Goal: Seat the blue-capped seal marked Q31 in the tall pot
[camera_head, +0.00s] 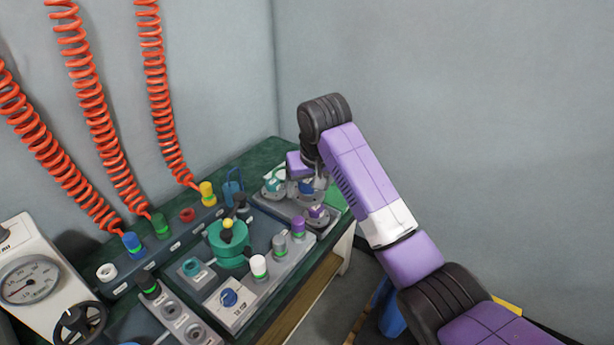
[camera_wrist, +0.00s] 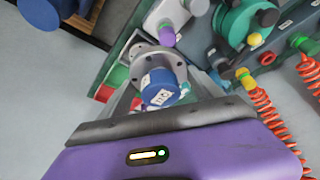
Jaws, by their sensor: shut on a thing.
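A blue-capped piece (camera_wrist: 160,88) with a white label is in my gripper (camera_wrist: 158,100) in the wrist view. The label is turned and too small to read surely. In the head view the blue cap (camera_head: 306,187) shows under my gripper (camera_head: 307,180), partly hidden by it. A grey round flange (camera_wrist: 152,62) with small holes lies right behind the cap in the wrist view; I cannot tell whether they touch. A teal round pot (camera_head: 230,246) with a yellow-tipped handle stands mid-bench; I cannot tell whether it is the tall pot.
A teal-capped piece (camera_head: 275,182) and a purple-capped piece (camera_head: 317,213) stand close to my gripper on a grey plate. Small capped posts, such as a white-capped one (camera_head: 259,266), line the bench front. Red coiled hoses (camera_head: 95,100) hang at left, beside a dial gauge (camera_head: 30,280).

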